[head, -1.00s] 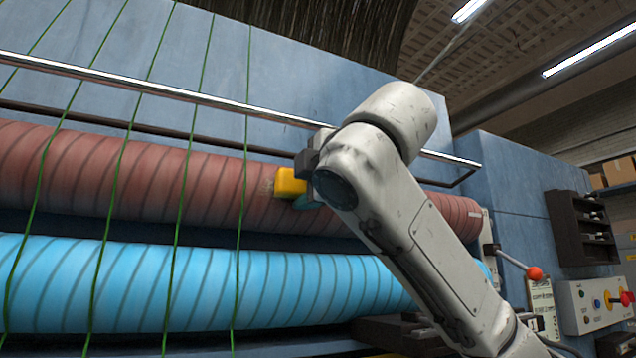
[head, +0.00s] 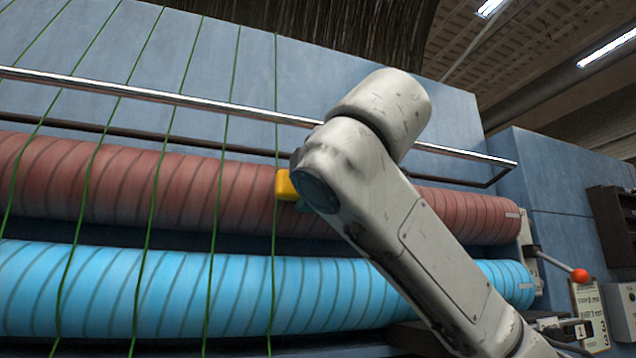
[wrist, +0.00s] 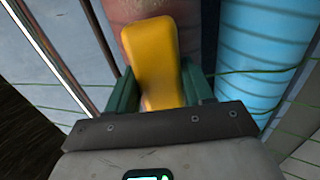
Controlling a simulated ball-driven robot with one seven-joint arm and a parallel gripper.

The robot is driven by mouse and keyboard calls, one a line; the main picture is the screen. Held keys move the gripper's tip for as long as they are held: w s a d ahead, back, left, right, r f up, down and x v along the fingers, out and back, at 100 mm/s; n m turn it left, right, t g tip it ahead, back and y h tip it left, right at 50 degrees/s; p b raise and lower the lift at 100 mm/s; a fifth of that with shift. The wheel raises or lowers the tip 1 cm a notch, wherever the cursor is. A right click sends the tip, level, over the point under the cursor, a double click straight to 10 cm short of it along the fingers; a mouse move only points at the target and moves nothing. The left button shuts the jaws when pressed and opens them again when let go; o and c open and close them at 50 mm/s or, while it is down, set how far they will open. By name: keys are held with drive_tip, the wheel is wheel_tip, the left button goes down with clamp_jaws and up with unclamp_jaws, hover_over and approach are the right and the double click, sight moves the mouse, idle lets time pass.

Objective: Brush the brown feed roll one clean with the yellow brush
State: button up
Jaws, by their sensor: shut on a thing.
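The brown feed roll (head: 120,185) runs across the head view above a bright blue roll (head: 150,290). Spiral grooves wrap it. My gripper (wrist: 161,88) is shut on the yellow brush (wrist: 152,55), with a green finger on each side. In the head view the brush (head: 284,186) shows as a small yellow block in front of the brown roll, near the rightmost green strand. My arm hides the rest of it. In the wrist view its far end overlaps the roll (wrist: 130,10); I cannot tell if it touches. No bristles show.
Several green strands (head: 152,200) run down across both rolls. A metal bar (head: 200,103) crosses above the brown roll. A lever with a red-orange knob (head: 579,275) stands right of the rolls, with a dark rack (head: 612,220) at the right edge.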

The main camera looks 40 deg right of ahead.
drive_tip(key=shift+w+a, duration=0.3)
drive_tip(key=shift+a, duration=0.6)
drive_tip(key=shift+d, duration=0.15)
drive_tip(key=s+d, duration=0.2)
drive_tip(key=d, duration=0.5)
drive_tip(key=s+d, duration=0.2)
drive_tip(key=d, duration=0.6)
drive_tip(key=shift+s+d+p, duration=0.15)
drive_tip(key=shift+s+p, duration=0.2)
drive_tip(key=shift+p, duration=0.1)
idle(0.4)
drive_tip(key=shift+s, duration=0.1)
drive_tip(key=shift+b+v, duration=0.8)
drive_tip(key=shift+v, duration=2.15)
